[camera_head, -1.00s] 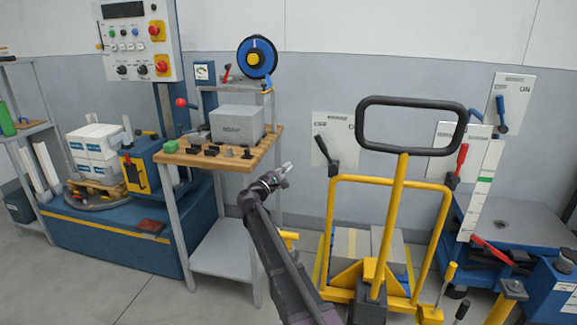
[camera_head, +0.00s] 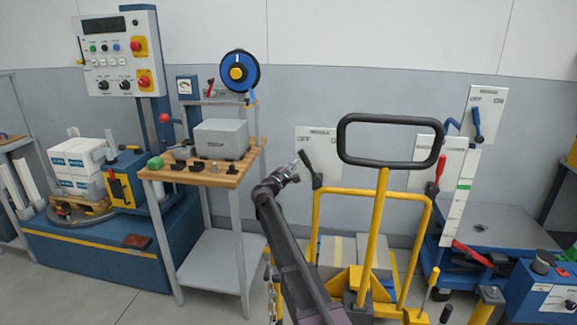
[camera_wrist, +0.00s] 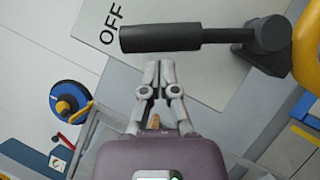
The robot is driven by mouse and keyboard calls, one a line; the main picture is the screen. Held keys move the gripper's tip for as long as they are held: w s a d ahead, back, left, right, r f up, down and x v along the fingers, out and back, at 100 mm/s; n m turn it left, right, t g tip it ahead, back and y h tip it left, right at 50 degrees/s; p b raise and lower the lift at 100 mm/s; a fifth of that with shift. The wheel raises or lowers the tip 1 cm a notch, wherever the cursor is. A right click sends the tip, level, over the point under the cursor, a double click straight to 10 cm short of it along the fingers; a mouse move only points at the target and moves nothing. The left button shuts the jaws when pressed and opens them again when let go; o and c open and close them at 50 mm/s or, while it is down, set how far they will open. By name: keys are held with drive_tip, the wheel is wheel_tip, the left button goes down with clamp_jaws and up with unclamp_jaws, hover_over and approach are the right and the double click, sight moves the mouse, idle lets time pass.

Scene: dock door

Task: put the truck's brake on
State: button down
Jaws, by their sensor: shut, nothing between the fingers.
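The truck is a yellow frame with a black loop handle (camera_head: 392,118) and boxes low inside it. At its left upper corner, a black lever (camera_head: 307,166) stands tilted up and left before a white plate (camera_head: 318,142) marked OFF; the plate's right lettering is partly hidden. A red lever (camera_head: 438,172) stands at the right corner before another plate. My gripper (camera_head: 294,166) is shut and empty, just left of the black lever. In the wrist view, the lever's black grip (camera_wrist: 160,38) lies crosswise just beyond my closed fingertips (camera_wrist: 157,68); whether they touch is unclear.
A wooden-topped bench (camera_head: 208,178) with a grey box (camera_head: 221,138) stands left of my arm. A blue lift table (camera_head: 500,225) and a blue lever (camera_head: 477,124) on a wall plate are at the right. Grey floor (camera_head: 150,295) is open at front left.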

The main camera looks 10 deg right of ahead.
drive_tip(key=shift+d, duration=0.1)
idle(0.4)
drive_tip(key=shift+d+r+m+p, duration=0.15)
drive_tip(key=shift+r+m+p, duration=0.15)
drive_tip(key=shift+p, duration=0.1)
